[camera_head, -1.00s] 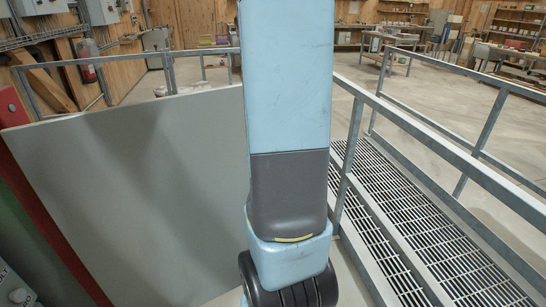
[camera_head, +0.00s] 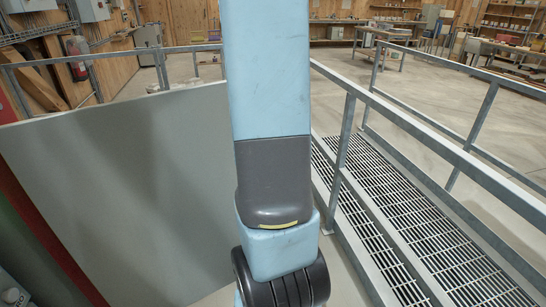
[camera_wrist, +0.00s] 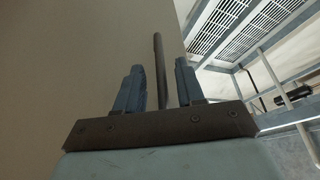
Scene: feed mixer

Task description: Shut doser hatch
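A large flat grey panel (camera_head: 120,190), which looks like the doser hatch, stands swung out at the left in the head view. My arm hides its right edge. In the wrist view its beige-looking face (camera_wrist: 70,60) fills the left side. A thin dark bar (camera_wrist: 158,65), possibly the hatch's handle, shows beyond and between the fingers. My gripper (camera_wrist: 159,70) is open, with its two fingers apart and the bar between them in the picture. I cannot tell whether the bar touches a finger. The head view does not show my gripper.
A metal railing (camera_head: 420,125) and a grated walkway (camera_head: 400,210) run along the right. Another railing (camera_head: 110,62) stands behind the panel. A red and green machine edge (camera_head: 50,235) is at the far left. Open concrete floor (camera_head: 440,80) lies beyond the railings.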

